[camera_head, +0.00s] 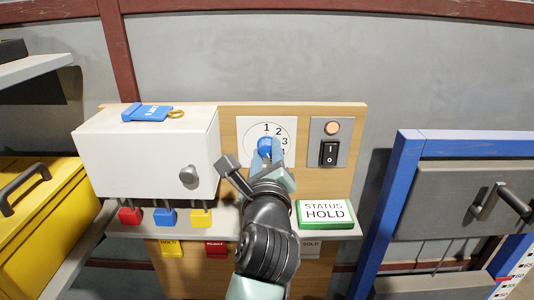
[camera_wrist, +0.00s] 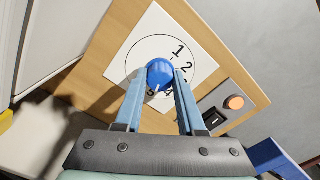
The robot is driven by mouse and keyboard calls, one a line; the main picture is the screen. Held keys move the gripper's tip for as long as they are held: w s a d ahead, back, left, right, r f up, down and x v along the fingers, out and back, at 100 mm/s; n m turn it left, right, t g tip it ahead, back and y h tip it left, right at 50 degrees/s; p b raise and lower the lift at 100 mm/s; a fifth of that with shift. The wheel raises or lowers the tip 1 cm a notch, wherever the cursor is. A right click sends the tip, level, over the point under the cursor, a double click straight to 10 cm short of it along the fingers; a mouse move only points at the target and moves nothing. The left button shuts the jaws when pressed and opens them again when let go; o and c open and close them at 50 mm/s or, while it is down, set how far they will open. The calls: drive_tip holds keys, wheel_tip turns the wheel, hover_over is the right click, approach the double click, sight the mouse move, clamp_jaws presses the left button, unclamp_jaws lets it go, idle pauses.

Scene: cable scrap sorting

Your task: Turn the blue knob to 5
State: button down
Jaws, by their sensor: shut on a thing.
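The blue knob (camera_head: 265,147) sits on a white dial plate (camera_head: 246,127) with black numbers, on the wooden panel. In the head view 1, 2 and 3 show, and a 4 partly shows; my gripper covers the lower dial. In the wrist view the knob (camera_wrist: 160,73) is between the two blue fingers of my gripper (camera_wrist: 160,80), which is shut on it. A white pointer mark on the knob points downward in the wrist view, toward a number partly hidden by a finger. I cannot tell which number it is.
Right of the dial are a black rocker switch (camera_head: 329,153) and an orange round button (camera_head: 333,128). A white box (camera_head: 140,155) with a grey knob stands close on the left. A green-edged STATUS HOLD sign (camera_head: 325,213) lies on the ledge at right.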

drive_tip(key=c, duration=0.5)
unclamp_jaws()
drive_tip(key=s+b, duration=0.4)
drive_tip(key=s, duration=0.9)
drive_tip(key=shift+b, duration=0.4)
